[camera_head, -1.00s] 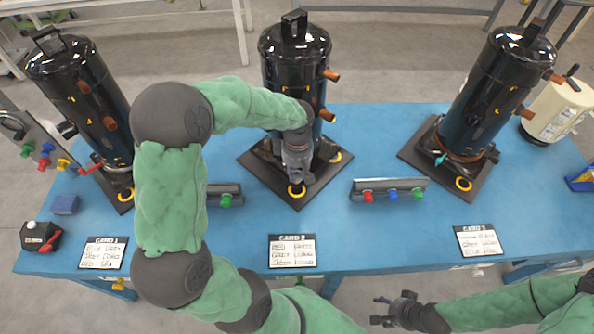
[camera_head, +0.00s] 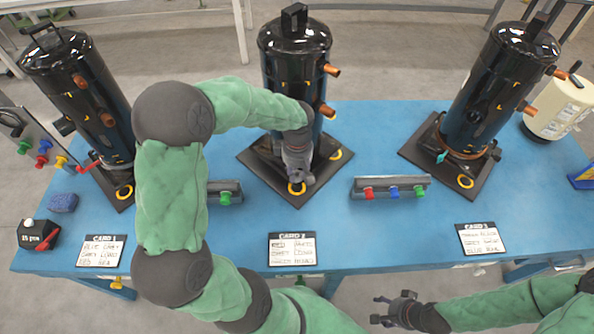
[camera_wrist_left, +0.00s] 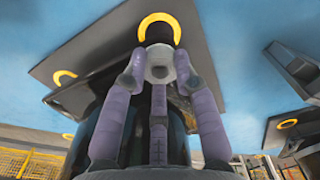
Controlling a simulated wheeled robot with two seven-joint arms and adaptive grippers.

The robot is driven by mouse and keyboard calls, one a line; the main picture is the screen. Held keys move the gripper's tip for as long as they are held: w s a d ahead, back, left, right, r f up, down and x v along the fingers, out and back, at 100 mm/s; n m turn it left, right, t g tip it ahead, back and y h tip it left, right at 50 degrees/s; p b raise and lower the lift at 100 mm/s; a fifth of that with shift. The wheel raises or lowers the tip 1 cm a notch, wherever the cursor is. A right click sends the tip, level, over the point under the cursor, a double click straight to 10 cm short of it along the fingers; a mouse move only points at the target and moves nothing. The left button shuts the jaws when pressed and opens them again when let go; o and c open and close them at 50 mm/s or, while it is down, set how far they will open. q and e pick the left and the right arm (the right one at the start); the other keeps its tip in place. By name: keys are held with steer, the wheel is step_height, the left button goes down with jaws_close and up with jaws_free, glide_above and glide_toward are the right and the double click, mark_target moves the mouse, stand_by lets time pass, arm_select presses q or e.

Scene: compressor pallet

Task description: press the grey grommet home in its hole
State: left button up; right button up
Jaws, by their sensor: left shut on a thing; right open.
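My left gripper (camera_head: 298,183) is at the front corner of the middle compressor's dark base plate (camera_head: 262,184), beside a yellow-ringed hole (camera_head: 296,189). In the left wrist view its purple fingers (camera_wrist_left: 160,64) are shut around a small grey piece, the grey grommet (camera_wrist_left: 159,73). A dark part lies between the grommet and the yellow ring (camera_wrist_left: 160,17), lined up with it. I cannot tell how deep the grommet sits in the hole. The middle black compressor (camera_head: 294,70) stands upright behind the gripper. My right gripper (camera_head: 377,310) is open and empty in front of the table edge.
Black compressors stand at left (camera_head: 82,95) and right (camera_head: 500,90). A rail with red, blue and green pieces (camera_head: 392,187) lies right of the middle plate. Cards, including the middle one (camera_head: 292,249), lie along the front of the blue table (camera_head: 375,235).

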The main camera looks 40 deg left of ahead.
arm_select(q)
steer(key=shift+f, duration=0.35)
steer(key=o, duration=1)
step_height(320, 180, up, 12)
steer(key=shift+r, duration=0.1)
steer(key=shift+d, duration=0.1)
